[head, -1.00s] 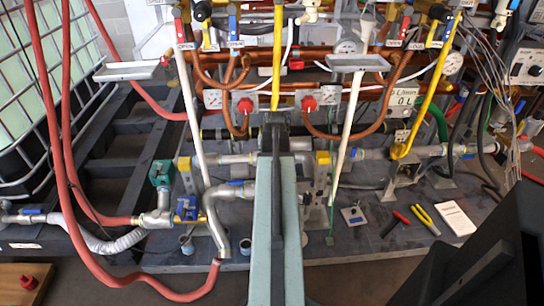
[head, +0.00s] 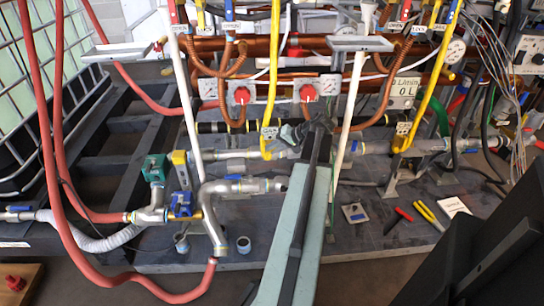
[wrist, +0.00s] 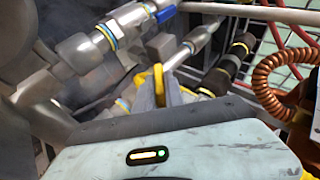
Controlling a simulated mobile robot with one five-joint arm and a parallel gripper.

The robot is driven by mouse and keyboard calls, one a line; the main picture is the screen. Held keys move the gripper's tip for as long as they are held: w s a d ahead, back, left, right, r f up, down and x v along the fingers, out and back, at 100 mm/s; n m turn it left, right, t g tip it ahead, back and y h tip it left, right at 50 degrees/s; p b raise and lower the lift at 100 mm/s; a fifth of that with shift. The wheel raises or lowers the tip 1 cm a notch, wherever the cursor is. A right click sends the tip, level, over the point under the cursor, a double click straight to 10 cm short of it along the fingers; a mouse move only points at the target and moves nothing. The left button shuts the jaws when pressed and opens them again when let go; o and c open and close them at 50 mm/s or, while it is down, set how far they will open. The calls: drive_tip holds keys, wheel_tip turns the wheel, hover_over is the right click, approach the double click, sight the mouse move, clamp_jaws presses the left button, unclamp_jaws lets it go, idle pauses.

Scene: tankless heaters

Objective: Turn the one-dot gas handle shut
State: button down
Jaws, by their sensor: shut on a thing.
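In the wrist view my gripper (wrist: 160,88) is shut on a yellow handle (wrist: 174,91) beside a metal pipe fitting. The fingers cover part of the handle, and I cannot make out a dot mark on it. In the head view my gripper (head: 305,130) is at the horizontal gas pipework, just right of the lower end of a yellow pipe (head: 272,90). My arm hides much of the handle there. How far the handle is turned is unclear.
Red round knobs (head: 242,95) sit above the pipework. A white upright pipe (head: 352,110) stands close right of my gripper. A second yellow pipe (head: 425,85) is farther right. Pliers (head: 424,214) and a blue-handled valve (head: 181,203) are on the lower deck.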

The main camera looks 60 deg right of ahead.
drive_tip(key=t+b, duration=0.1)
drive_tip(key=b, duration=0.1)
drive_tip(key=d+f+t+y+b, duration=0.1)
drive_tip(key=b, duration=0.1)
drive_tip(key=shift+s+m+t, duration=0.15)
drive_tip(key=shift+m+t, duration=0.15)
drive_tip(key=shift+m, duration=0.1)
drive_tip(key=shift+r+t+y+b, duration=0.25)
drive_tip(key=shift+t+b, duration=0.35)
drive_tip(key=shift+b, duration=0.65)
drive_tip(key=shift+r+m, duration=0.1)
drive_tip(key=shift+m, duration=0.2)
drive_tip(key=c, duration=1.4)
unclamp_jaws()
drive_tip(key=shift+c, duration=0.2)
drive_tip(key=shift+a, duration=0.1)
